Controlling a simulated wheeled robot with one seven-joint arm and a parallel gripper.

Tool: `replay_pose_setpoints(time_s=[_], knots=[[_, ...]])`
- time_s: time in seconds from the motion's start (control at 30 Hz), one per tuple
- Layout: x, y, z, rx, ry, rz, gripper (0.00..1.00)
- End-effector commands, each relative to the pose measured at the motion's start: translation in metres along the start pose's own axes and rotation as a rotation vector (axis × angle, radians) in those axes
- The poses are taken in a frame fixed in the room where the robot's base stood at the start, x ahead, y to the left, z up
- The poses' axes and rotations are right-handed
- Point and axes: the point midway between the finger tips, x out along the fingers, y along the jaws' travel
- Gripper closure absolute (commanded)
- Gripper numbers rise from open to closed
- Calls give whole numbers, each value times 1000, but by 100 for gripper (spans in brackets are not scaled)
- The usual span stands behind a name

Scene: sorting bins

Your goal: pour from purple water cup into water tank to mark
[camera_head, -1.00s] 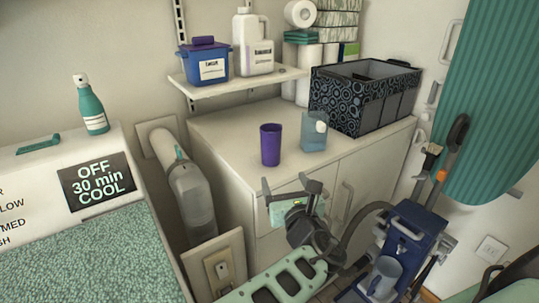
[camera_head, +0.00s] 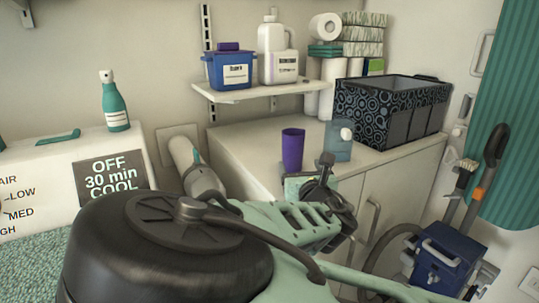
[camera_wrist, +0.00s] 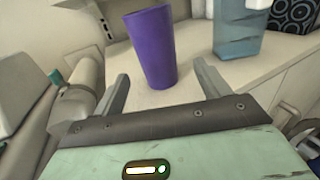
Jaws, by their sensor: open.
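The purple water cup (camera_head: 293,150) stands upright near the front edge of the white cabinet top. In the wrist view the purple cup (camera_wrist: 153,47) is just ahead of my gripper (camera_wrist: 163,85), between the lines of its two open fingers but not gripped. The water tank (camera_head: 338,140), a translucent blue-grey container with a white cap on its side, stands just right of the cup. It also shows in the wrist view (camera_wrist: 238,30). Its mark and the water levels cannot be made out. In the head view my arm hides part of my gripper (camera_head: 308,180).
A patterned black bin (camera_head: 390,110) stands behind and right of the tank. A shelf (camera_head: 260,92) above holds a blue tub (camera_head: 228,70) and a white jug (camera_head: 278,52). The cabinet top left of the cup is clear.

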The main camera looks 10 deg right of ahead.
Motion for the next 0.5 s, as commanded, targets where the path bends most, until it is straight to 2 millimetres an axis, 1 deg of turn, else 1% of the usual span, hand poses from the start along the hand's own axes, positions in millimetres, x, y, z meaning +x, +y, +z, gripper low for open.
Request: replay_pose_setpoints(time_s=[0.03, 0.1, 0.37, 0.5], knots=[[9, 0, 2, 1, -1, -1, 25], [18, 0, 1, 0, 0, 0, 25], [36, 1, 2, 1, 0, -1, 25], [58, 5, 5, 2, -1, -1, 25]])
